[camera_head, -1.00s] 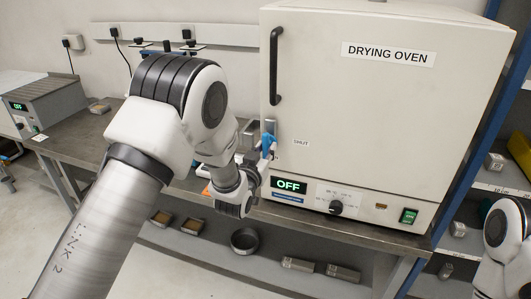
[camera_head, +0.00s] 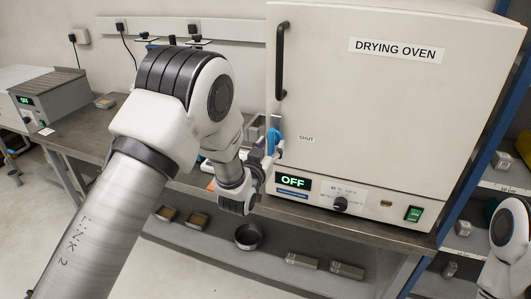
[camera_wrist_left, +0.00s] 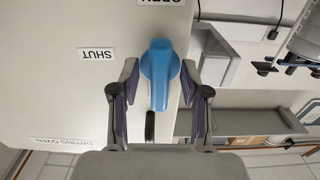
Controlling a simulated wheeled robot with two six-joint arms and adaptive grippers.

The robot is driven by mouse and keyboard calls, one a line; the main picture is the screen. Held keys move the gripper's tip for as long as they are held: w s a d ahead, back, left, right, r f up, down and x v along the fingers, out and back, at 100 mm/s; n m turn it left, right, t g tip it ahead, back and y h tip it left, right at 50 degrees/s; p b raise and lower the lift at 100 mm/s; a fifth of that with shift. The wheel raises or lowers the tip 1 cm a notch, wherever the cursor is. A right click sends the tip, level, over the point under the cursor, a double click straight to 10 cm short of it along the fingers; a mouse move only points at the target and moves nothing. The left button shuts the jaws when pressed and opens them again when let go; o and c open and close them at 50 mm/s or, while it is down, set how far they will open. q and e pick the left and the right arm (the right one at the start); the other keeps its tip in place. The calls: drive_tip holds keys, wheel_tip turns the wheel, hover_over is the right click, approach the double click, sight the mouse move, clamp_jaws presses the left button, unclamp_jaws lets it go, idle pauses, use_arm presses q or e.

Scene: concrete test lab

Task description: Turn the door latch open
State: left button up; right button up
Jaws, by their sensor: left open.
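The blue door latch (camera_head: 273,138) sits at the left edge of the drying oven's door (camera_head: 370,110), beside a SHUT label (camera_head: 306,139). In the left wrist view the latch (camera_wrist_left: 160,65) lies between the two fingers of my open left gripper (camera_wrist_left: 160,78), with a visible gap on each side. In the head view the left gripper (camera_head: 271,158) is at the latch, partly hidden by my own wrist. In the wrist view the SHUT label (camera_wrist_left: 96,54) reads upside down left of the latch, and an OPEN label (camera_wrist_left: 162,2) is cut off at the top. The door looks closed.
A black vertical door handle (camera_head: 281,62) is above the latch. The oven's OFF display (camera_head: 293,181) and knob (camera_head: 340,204) are below the door. The oven stands on a dark bench (camera_head: 88,140). A blue-framed shelf rack (camera_head: 480,130) stands at the right. A grey instrument (camera_head: 48,101) stands left.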

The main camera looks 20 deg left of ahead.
use_arm(q)
drive_tip(key=s, duration=1.1)
drive_tip(key=shift+s+a, duration=0.2)
drive_tip(key=shift+s, duration=0.05)
drive_tip(key=s+a+f+g, duration=0.1)
drive_tip(key=s+f+g, duration=0.15)
drive_tip(key=f, duration=0.45)
drive_tip(key=s+a+f+n+g+y, duration=0.15)
drive_tip(key=s+f, duration=0.25)
drive_tip(key=f, duration=0.4)
drive_tip(key=s+a+f+g+h, duration=0.1)
drive_tip(key=s+f+g, duration=0.25)
drive_tip(key=f, duration=0.35)
drive_tip(key=s+f+g, duration=0.5)
drive_tip(key=s+f, duration=0.1)
drive_tip(key=s, duration=0.5)
drive_tip(key=s+f+g, duration=0.5)
drive_tip(key=s, duration=0.7)
drive_tip(key=shift+s+a+f, duration=0.15)
drive_tip(key=shift+s+f, duration=0.05)
drive_tip(key=shift+f, duration=0.2)
drive_tip(key=shift+m+g, duration=0.25)
drive_tip(key=shift+c, duration=0.3)
